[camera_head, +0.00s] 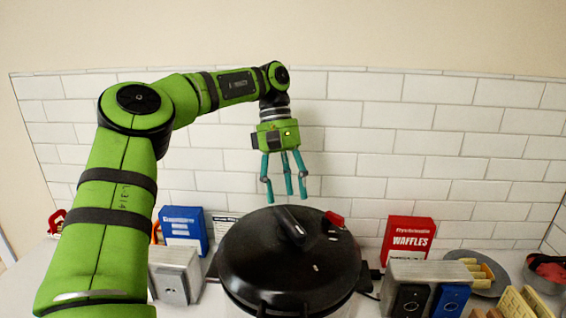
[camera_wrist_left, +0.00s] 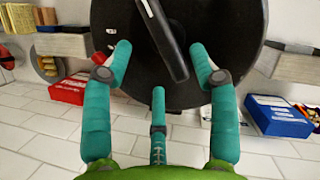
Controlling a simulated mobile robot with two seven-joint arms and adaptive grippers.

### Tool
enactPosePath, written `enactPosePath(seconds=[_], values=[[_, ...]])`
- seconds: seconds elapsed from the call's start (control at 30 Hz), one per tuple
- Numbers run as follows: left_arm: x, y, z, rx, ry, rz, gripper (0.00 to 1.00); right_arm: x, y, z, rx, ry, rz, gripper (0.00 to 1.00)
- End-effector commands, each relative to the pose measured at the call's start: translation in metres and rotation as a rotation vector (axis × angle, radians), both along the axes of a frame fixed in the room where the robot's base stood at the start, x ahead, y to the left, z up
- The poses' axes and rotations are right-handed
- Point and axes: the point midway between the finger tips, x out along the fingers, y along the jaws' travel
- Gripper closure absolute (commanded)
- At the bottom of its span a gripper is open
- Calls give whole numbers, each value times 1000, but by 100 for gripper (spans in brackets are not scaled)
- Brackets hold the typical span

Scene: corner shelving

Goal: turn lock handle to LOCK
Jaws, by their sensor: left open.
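A large pot (camera_head: 290,262) with a black lid stands on the counter. The black lock handle (camera_head: 293,226) lies across the lid, near its back edge in the head view. It also shows in the left wrist view as a long dark bar (camera_wrist_left: 163,38). My left gripper (camera_head: 285,190) hangs above the back of the lid, its teal fingers spread and pointing down. In the left wrist view its fingers (camera_wrist_left: 160,70) are apart, with the handle beyond and between them and nothing held. I cannot read any lock marking. My right gripper is not in view.
A red waffles box (camera_head: 408,238) stands right of the pot and a blue box (camera_head: 185,228) left of it. Metal appliances (camera_head: 176,275) flank the pot closely. A white tiled wall (camera_head: 390,130) is right behind. Space above the lid is clear.

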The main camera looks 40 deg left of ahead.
Motion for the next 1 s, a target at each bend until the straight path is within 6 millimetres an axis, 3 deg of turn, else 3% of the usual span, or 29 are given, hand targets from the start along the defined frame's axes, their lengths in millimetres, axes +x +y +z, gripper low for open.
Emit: enactPosePath(seconds=[0.2, 0.4, 1.0], values=[[6, 13, 36, 1, -2, 1, 40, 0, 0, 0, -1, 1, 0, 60], [8, 20, 52, 3, 1, 0, 40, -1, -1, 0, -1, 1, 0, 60], [9, 23, 61, -1, 1, -4, 40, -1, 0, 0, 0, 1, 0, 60]])
